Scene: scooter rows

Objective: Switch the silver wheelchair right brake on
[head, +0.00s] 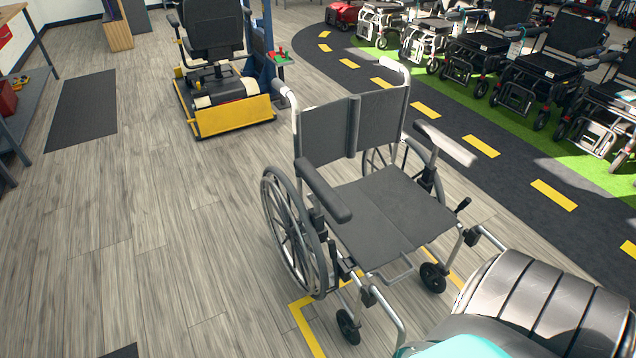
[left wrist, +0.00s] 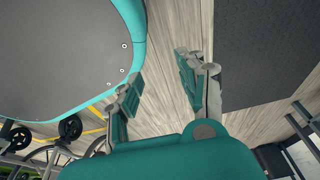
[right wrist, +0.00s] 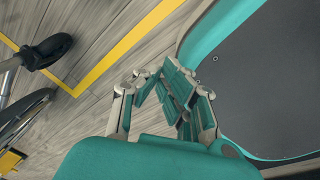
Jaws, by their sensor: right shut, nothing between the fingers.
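The silver wheelchair (head: 385,215) stands in the middle of the head view, its dark seat and footrests turned toward me. A black-knobbed lever (head: 462,204) sticks up beside the seat's front corner on the picture's right. On the picture's left, the armrest and big wheel (head: 290,230) crowd the brake area, and I cannot make out that lever's position. My right gripper (right wrist: 155,72) is shut and empty over the floor, apart from the caster wheel (right wrist: 50,50) in the right wrist view. My left gripper (left wrist: 160,80) is open and empty. Neither gripper shows in the head view.
Yellow floor tape (head: 305,325) runs under the wheelchair. My dark ribbed arm fills the lower right. A yellow-based mobility scooter (head: 235,115) stands behind. Black powered chairs (head: 490,45) line the green strip at the back right.

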